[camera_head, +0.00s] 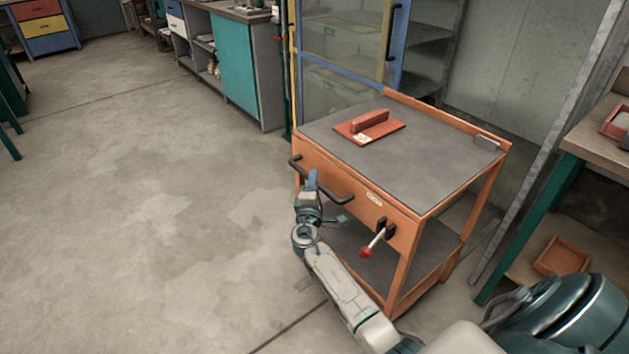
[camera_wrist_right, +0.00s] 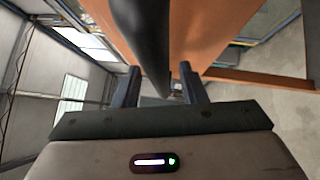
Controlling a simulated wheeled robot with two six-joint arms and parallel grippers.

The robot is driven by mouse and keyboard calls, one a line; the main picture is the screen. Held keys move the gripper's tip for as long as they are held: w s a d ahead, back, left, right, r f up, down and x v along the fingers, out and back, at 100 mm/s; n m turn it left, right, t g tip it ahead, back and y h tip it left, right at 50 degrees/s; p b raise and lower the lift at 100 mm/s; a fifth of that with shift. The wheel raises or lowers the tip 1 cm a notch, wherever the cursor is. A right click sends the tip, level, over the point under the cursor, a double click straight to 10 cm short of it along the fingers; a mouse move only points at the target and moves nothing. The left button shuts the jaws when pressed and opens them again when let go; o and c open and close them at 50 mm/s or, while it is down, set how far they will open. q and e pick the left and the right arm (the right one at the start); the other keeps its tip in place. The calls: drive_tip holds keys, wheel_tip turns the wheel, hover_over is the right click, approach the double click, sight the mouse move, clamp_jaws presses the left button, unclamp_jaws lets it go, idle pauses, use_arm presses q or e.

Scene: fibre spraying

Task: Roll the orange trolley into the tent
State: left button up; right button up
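The orange trolley (camera_head: 410,214) stands upright at centre right in the head view, with a grey top and a lower shelf. Its black bar handle (camera_head: 335,197) is on the side nearest me. A lever with a red knob (camera_head: 367,252) sticks out beside the handle. My right gripper (camera_head: 325,200) is at the handle with its fingers spread. In the right wrist view, the dark bar (camera_wrist_right: 145,45) runs toward the gap between the two fingers (camera_wrist_right: 160,88); I cannot tell whether they touch it. My left gripper is out of view. I cannot clearly identify the tent.
A reddish plate with a raised grip (camera_head: 369,126) lies on the trolley top. A glazed blue-and-yellow-framed cabinet (camera_head: 340,50) stands close behind. A workbench (camera_head: 600,125) with an orange tray (camera_head: 562,256) below is at right. Open concrete floor (camera_head: 140,210) fills the left.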

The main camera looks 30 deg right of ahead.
drive_tip(key=shift+w+d, duration=0.3)
drive_tip(key=shift+w, duration=0.05)
drive_tip(key=shift+c, duration=0.5)
clamp_jaws()
